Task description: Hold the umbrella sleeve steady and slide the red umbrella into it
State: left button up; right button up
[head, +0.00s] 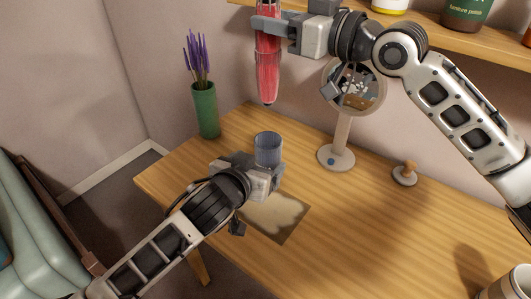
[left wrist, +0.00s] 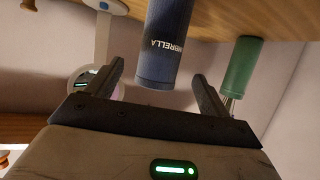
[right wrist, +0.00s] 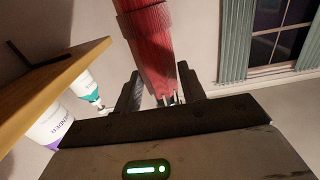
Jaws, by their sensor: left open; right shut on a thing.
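The red umbrella (head: 267,68) hangs upright with its tip down, above and behind the sleeve in the head view. My right gripper (head: 268,26) is shut on the umbrella near its upper part; the red cloth also shows between its fingers in the right wrist view (right wrist: 152,50). The blue-grey umbrella sleeve (head: 268,150) stands upright on the table with its open mouth up. It shows lettering in the left wrist view (left wrist: 165,45). My left gripper (left wrist: 158,85) is open, its fingers on either side of the sleeve. Its fingertips are partly hidden in the head view.
A green vase (head: 205,110) with purple flowers stands left of the sleeve. A round mirror (head: 340,130) and a wooden knob-like stand (head: 404,175) are to the right. A shelf (head: 450,42) with bottles runs along the wall.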

aim_at(264, 158)
pick_arm(q)
jog(key=x, duration=0.7)
jog(key=c, duration=1.1)
